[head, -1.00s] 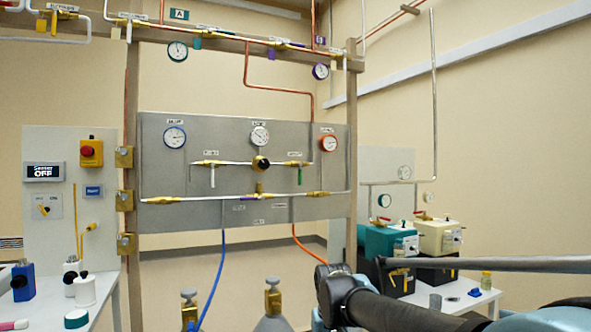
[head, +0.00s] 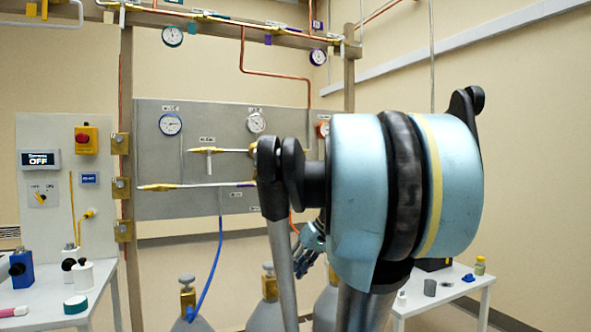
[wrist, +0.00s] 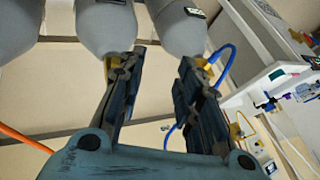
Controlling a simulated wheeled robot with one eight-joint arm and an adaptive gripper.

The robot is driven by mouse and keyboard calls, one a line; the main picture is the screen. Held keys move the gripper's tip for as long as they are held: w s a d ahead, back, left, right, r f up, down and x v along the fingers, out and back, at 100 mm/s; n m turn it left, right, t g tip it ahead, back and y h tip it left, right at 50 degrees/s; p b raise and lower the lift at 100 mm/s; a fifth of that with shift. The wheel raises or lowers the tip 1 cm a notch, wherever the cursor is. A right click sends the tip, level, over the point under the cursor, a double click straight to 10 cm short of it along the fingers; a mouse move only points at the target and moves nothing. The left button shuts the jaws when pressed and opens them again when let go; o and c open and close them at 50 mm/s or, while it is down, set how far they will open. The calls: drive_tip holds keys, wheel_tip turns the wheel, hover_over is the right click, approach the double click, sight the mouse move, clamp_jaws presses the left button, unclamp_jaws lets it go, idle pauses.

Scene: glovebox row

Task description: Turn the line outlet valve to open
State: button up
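The grey gas panel (head: 155,120) stands ahead, its right half hidden behind my raised arm. A valve with a pale handle pointing down (head: 208,160) sits on its upper pipe at left. The labels are too small to read, so I cannot tell which valve is the line outlet valve. The panel's right-hand valve is hidden. My gripper (head: 311,240) is partly hidden behind my arm, low in front of the panel. In the wrist view my gripper (wrist: 158,70) has its two fingers apart, with nothing between them. No panel valve shows clearly there.
Gas cylinders (head: 267,316) stand below the panel, and the wrist view shows them close beyond the fingers. A blue hose (head: 218,260) hangs from the panel. A left bench (head: 50,318) holds bottles, and a right table (head: 460,292) holds small items. An overhead pipe rail carries more valves.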

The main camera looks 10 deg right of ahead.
drive_tip(key=w+d+r+n+t+y, duration=0.2)
drive_tip(key=w+r+y, duration=0.1)
drive_tip(key=w+r, duration=0.65)
drive_tip(key=n+t+y, duration=0.4)
drive_tip(key=t+y, duration=0.1)
drive_tip(key=t, duration=0.2)
approach(297, 165)
drive_tip(key=x, duration=1)
drive_tip(key=shift+w, duration=0.4)
clamp_jaws()
